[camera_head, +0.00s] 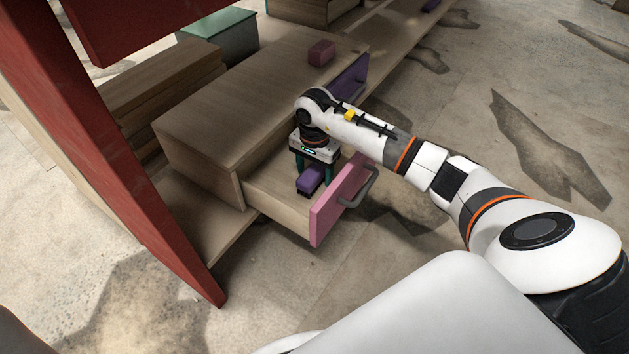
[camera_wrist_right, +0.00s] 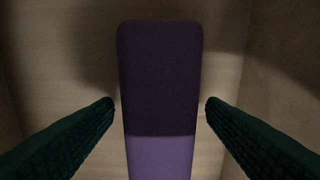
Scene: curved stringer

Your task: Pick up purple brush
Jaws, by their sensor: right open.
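The purple brush (camera_head: 310,180) lies in the open drawer with the pink front (camera_head: 340,202). My right gripper (camera_head: 314,174) reaches down into that drawer from above. In the right wrist view the brush (camera_wrist_right: 160,85) runs lengthwise down the middle, partly in shadow. The open fingers of my right gripper (camera_wrist_right: 160,103) stand on either side of it, with a gap on both sides. The fingertips look apart from the brush. My left gripper is not in view.
A wooden cabinet (camera_head: 225,95) holds the drawer, and a second drawer with a purple front (camera_head: 350,80) is open behind my right arm. A pinkish block (camera_head: 321,52) sits on the cabinet top. A red panel (camera_head: 110,150) stands at the left. The drawer walls surround my right gripper.

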